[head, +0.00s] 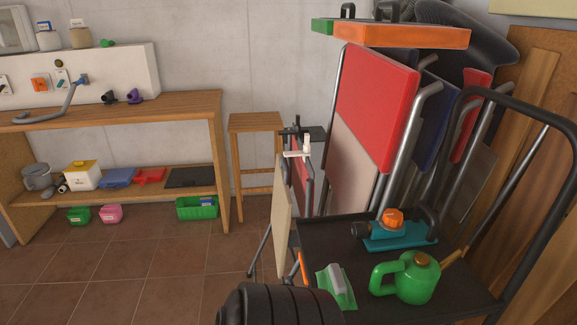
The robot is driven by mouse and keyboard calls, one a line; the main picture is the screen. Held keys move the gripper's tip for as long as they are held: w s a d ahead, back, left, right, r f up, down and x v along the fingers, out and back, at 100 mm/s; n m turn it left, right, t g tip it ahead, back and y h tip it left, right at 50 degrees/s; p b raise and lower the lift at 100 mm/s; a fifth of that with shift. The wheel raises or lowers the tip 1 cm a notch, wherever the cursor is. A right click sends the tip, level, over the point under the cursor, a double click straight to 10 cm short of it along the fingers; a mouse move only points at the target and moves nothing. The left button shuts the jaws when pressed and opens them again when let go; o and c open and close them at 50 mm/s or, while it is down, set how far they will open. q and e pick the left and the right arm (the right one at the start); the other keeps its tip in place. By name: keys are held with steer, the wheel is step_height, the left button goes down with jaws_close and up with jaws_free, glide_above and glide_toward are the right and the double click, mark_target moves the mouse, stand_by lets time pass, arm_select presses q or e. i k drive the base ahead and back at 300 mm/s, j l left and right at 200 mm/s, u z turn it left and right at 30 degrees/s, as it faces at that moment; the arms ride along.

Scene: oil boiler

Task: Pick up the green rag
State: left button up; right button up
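A flat green piece that looks like the green rag (349,297) lies on the near left part of the black cart's top tray (315,232). A pale grey block (336,279) sits on it and hides its middle. A small green object (107,43) on the white ledge at the upper left is too small to identify.
A green watering can (418,279) stands right of the green piece. Behind are a teal tray (385,242) and a valve with an orange knob (391,218). Folded chairs (372,95) lean behind.

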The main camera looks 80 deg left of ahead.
mark_target(334, 279)
steer(key=u, duration=2.25)
